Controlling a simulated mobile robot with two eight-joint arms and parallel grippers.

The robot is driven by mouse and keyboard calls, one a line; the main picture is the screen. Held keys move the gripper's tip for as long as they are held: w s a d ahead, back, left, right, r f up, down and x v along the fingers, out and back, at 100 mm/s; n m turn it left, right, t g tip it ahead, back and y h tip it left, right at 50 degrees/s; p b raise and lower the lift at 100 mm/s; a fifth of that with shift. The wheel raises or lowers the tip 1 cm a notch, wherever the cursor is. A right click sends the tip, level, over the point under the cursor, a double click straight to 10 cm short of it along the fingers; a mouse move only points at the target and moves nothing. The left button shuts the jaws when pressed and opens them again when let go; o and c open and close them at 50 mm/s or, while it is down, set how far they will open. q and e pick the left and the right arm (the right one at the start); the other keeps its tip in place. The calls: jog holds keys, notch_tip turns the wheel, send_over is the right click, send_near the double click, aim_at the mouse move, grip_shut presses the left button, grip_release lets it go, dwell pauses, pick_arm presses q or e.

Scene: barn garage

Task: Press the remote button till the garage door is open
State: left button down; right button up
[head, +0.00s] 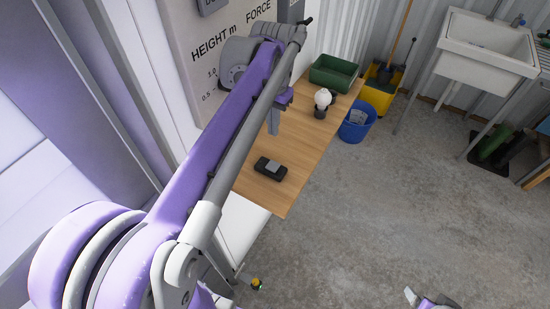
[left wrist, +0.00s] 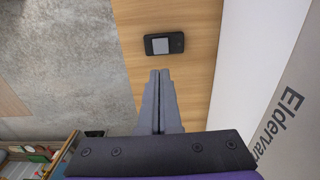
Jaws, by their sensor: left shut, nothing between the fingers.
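The remote (head: 270,168) is a small dark box with a grey button pad, lying on the wooden bench top. It also shows in the left wrist view (left wrist: 164,44), just beyond my fingertips. My left gripper (head: 272,130) points down over the bench, on the far side of the remote in the head view. Its fingers are together and empty in the left wrist view (left wrist: 159,73), and they look apart from the remote. A piece of what seems to be my right arm (head: 432,301) shows at the bottom edge; its fingers are not clear. I cannot make out the garage door.
The wooden bench (head: 300,150) also holds a round white object on a dark base (head: 322,102) and a green bin (head: 334,73). A blue bucket (head: 357,121), a yellow mop bucket (head: 379,92) and a sink (head: 487,45) stand beyond. The concrete floor is open at right.

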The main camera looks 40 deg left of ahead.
aim_at(274, 166)
pick_arm(q)
notch_tip(274, 166, down, 14)
jog(key=shift+r, duration=0.1)
dwell(0.4)
